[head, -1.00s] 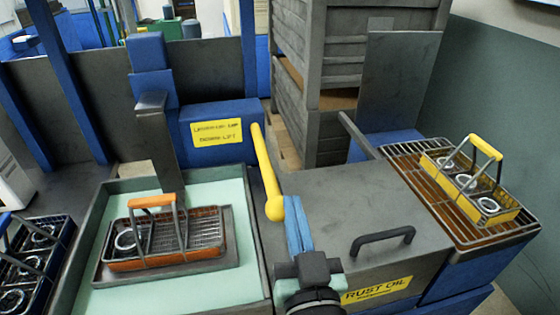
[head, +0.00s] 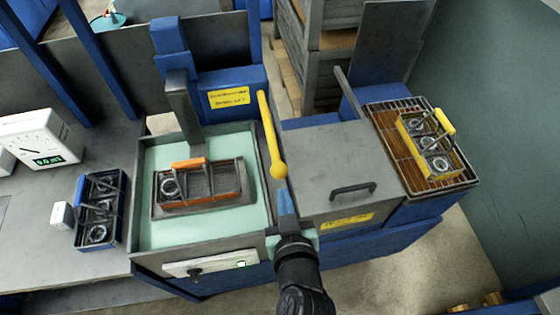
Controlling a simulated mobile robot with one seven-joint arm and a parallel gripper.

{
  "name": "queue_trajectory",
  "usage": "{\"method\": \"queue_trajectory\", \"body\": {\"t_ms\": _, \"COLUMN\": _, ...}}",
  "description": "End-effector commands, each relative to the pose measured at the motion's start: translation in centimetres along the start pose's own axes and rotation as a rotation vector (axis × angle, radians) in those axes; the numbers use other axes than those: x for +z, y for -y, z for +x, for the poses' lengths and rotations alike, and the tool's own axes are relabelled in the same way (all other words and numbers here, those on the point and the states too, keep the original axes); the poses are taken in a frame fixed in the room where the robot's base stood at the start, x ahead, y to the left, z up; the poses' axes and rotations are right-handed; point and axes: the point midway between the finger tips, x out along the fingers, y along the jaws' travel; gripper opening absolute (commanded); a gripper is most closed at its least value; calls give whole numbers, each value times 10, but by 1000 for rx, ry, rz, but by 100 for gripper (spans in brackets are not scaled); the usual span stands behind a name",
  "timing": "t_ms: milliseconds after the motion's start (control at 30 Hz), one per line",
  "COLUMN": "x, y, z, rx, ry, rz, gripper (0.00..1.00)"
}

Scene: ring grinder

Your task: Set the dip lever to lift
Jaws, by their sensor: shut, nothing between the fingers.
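The dip lever (head: 268,128) is a yellow bar with a ball knob (head: 278,171) at its near end. It runs from the right side of the blue housing (head: 205,82) toward me, with the knob at the lower end. A yellow label (head: 229,97) is on the housing; its small print is blurred. My gripper (head: 284,192) is shut and empty, its blue fingers just in front of the knob. I cannot tell whether they touch it. An orange-handled basket (head: 230,181) with a ring sits on a platform in the pale green tank (head: 160,232).
Right of the lever is a grey lid (head: 318,150) with a black handle (head: 353,190). A yellow basket (head: 430,160) stands on a rack (head: 385,165) at the right. A blue basket (head: 101,210) and white gauge box (head: 40,140) are on the left bench.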

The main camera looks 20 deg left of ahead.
Motion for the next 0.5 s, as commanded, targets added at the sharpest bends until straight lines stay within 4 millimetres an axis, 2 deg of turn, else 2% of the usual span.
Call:
{"method": "queue_trajectory", "body": {"t_ms": 167, "x": 0, "y": 0, "z": 10, "rx": -2, "ry": 5, "rz": -1, "gripper": 0}}
{"method": "queue_trajectory", "body": {"t_ms": 500, "x": -1, "y": 0, "z": 61, "rx": -2, "ry": 3, "rz": -1, "gripper": 0}}
